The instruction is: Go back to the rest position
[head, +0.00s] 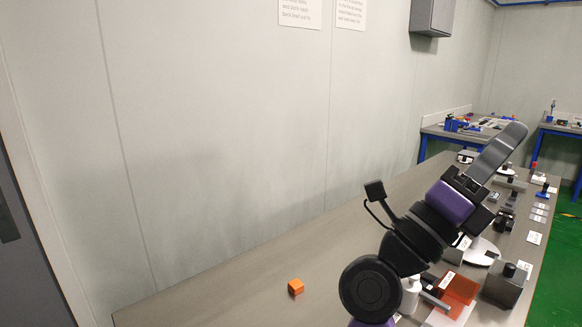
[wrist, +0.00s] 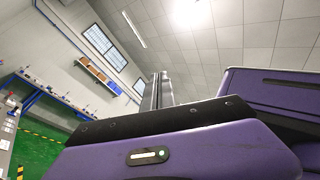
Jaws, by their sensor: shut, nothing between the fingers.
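My gripper (head: 513,131) shows in the head view at the right, raised above the bench and pointing up and to the right. Its long grey fingers lie together beyond a purple and black body. In the wrist view the fingers (wrist: 161,78) stand upright side by side, shut, with nothing seen between them. Ceiling and wall are behind them. My arm hides part of the bench and some things on it.
A long grey bench (head: 240,292) runs along the wall. An orange cube (head: 295,287) lies left of my arm. Several small items stand farther back. A wall cabinet (head: 432,17) hangs above.

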